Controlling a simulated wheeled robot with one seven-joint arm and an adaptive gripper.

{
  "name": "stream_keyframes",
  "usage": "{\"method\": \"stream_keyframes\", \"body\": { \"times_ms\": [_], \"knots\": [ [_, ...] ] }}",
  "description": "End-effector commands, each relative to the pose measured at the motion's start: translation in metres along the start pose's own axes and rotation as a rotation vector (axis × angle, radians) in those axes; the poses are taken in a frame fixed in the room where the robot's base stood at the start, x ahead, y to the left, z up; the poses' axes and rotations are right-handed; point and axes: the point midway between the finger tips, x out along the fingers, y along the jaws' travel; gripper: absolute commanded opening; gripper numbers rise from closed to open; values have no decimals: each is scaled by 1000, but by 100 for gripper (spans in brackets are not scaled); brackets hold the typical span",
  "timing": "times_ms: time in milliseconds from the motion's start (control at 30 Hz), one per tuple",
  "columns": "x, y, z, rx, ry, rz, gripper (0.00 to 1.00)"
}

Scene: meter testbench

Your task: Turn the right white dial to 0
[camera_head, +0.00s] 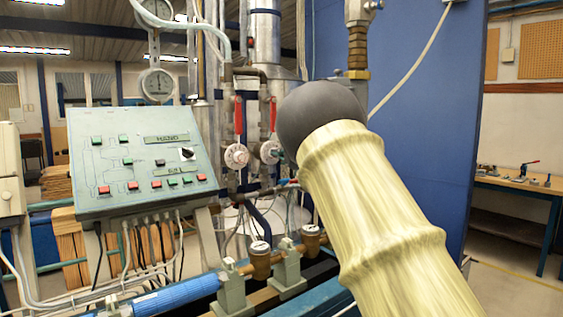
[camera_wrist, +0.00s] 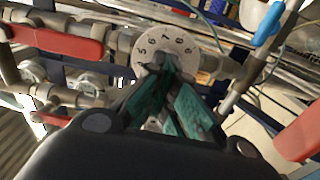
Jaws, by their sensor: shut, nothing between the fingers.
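In the head view the right white dial (camera_head: 270,152) sits on the pipework beneath a red lever, its right edge partly covered by my arm. The left white dial (camera_head: 236,156) is beside it. The wrist view shows a white dial face (camera_wrist: 143,43) with black numbers 5 to 9 readable; its lower part is hidden behind my fingers. I cannot tell the dial's setting. My gripper (camera_wrist: 168,72) has green-padded fingers, shut and empty, with the tips over the dial's middle. Whether they touch the knob is unclear. In the head view my gripper is hidden behind my arm.
Red levers (camera_wrist: 62,36) lie close to the dial, with another (camera_wrist: 300,130) at the right, and a blue handle (camera_wrist: 268,24) at the upper right. Pipes surround the dial. A control panel (camera_head: 120,190) stands left; a blue wall (camera_head: 430,120) is behind my arm.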

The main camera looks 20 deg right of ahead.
Motion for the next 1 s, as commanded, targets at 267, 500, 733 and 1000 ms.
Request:
{"method": "stream_keyframes", "body": {
  "times_ms": [267, 500, 733, 1000],
  "knots": [
    [3, 6, -2, -172, -1, 11, 0],
    [4, 6, -3, -241, 0, 10, 0],
    [5, 6, -4, -260, 2, 8, 0],
    [6, 4, -6, -259, 4, 7, 0]
  ]
}}
